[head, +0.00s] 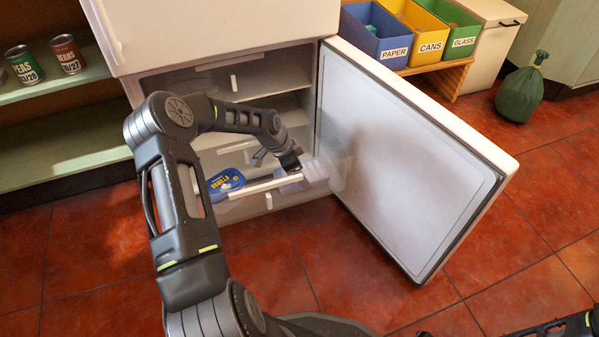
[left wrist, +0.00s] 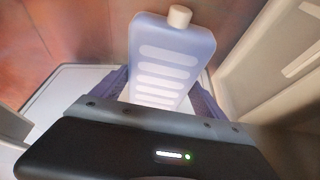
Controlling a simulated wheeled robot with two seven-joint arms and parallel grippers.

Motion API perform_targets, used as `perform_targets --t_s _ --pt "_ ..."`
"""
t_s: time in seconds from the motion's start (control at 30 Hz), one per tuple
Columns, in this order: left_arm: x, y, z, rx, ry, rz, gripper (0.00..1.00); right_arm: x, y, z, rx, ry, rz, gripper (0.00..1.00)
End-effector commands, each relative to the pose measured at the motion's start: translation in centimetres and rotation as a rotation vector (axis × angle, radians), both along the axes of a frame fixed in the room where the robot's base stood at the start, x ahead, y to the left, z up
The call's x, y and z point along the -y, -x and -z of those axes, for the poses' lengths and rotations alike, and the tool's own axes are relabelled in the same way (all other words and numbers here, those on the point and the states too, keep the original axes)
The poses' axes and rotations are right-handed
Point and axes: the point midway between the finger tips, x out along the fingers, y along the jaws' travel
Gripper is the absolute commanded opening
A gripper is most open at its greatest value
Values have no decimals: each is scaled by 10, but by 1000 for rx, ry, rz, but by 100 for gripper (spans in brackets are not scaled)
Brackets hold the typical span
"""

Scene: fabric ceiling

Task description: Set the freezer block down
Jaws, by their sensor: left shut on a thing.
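The freezer block (left wrist: 172,62) is a flat, pale lavender-blue bottle shape with a white cap and white raised bars. My left gripper (left wrist: 160,98) is shut on it, one finger on each side. In the head view my left gripper (head: 291,163) is at the open freezer, above the front of the pulled-out bottom drawer (head: 262,187). A pale part of the block (head: 316,170) shows just right of the gripper, close to the door. I cannot tell whether the block touches the drawer. My right gripper is out of view.
A blue vanilla tub (head: 226,182) lies in the drawer's left part. The open freezer door (head: 410,160) stands close on the right. Shelves with cans (head: 68,55) are at left; paper, cans and glass bins (head: 375,32) stand behind the door.

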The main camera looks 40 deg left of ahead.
Motion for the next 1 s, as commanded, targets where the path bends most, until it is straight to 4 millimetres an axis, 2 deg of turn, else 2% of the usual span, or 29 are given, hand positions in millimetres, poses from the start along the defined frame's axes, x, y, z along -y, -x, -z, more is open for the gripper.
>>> perform_targets --t_s 0.17,0.2,0.3,0.37,0.73,0.87,1.0 --pt "0 -1 3 1 0 0 19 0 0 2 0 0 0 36" --pt "0 0 3 0 0 0 87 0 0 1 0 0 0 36" --pt "0 0 3 -1 1 0 95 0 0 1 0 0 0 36" --pt "0 0 3 -1 1 0 100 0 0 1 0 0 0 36" --pt "-1 1 -4 -1 -1 0 100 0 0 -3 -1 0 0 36" --pt "-4 5 -19 -1 -1 -1 100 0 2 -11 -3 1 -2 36" --pt "-10 13 -45 0 -2 -2 100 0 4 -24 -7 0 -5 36"
